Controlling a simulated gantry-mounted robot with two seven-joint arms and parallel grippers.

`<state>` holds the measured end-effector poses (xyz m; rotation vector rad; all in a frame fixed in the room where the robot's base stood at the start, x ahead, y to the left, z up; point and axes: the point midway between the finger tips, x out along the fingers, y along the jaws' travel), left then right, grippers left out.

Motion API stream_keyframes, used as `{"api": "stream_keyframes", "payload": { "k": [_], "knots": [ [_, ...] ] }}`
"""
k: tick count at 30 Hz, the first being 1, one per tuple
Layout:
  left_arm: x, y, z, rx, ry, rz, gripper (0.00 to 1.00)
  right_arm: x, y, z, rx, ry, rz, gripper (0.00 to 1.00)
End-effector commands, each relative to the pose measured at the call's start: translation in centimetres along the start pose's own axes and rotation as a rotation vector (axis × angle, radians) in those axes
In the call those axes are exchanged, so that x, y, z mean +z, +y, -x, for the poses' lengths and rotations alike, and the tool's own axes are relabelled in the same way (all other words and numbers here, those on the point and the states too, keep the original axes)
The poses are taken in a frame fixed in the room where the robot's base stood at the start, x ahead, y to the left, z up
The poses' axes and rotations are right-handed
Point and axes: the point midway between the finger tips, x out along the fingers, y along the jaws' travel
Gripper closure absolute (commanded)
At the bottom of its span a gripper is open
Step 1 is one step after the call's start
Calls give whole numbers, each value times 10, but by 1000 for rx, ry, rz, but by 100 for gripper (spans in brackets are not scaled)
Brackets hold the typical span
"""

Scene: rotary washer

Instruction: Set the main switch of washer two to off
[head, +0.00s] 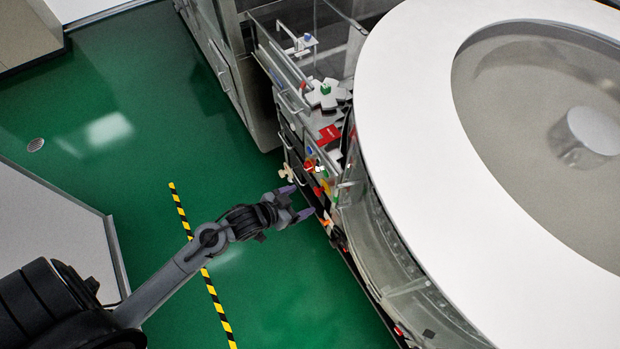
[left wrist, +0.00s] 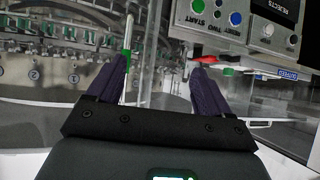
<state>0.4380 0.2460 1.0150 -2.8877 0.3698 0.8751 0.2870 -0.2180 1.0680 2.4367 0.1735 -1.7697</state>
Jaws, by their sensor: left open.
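My left gripper (head: 298,203) is open, its two purple fingers pointing at the front of the washer (head: 395,235). In the left wrist view the gripper (left wrist: 162,68) is open with nothing held between the fingers. A red pointed piece (left wrist: 201,60) shows at the right fingertip, below a grey control panel (left wrist: 215,38); I cannot tell whether they touch. In the head view small red and yellow parts (head: 325,188) sit on the washer front just beyond the gripper. I cannot make out which part is the main switch or its setting. My right gripper is not in view.
The panel carries a green start button (left wrist: 197,6), a blue button (left wrist: 235,18) and a small knob (left wrist: 267,31). A glass-walled cabinet (head: 300,60) stands behind. The green floor (head: 150,150) is open on the left, with a yellow-black stripe (head: 207,280).

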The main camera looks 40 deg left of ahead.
Motion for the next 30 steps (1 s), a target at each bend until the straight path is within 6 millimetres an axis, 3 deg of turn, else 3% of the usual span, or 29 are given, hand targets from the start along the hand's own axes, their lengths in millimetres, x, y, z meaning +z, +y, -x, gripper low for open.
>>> {"api": "stream_keyframes", "payload": {
  "k": [1, 9, 21, 30],
  "knots": [
    [31, -9, -30, 12, 36, -5, 20, 12, -1, -38, 2, -1, 2, 57],
    [95, -54, -105, 89, 216, -8, 20, 43, -3, -131, 4, -3, 5, 57],
    [174, -131, -187, 154, 408, 0, 20, 86, -9, -266, 2, -2, 1, 57],
    [218, -189, -233, 160, 517, -7, 20, 118, -13, -363, -2, -2, -4, 57]
  ]
}}
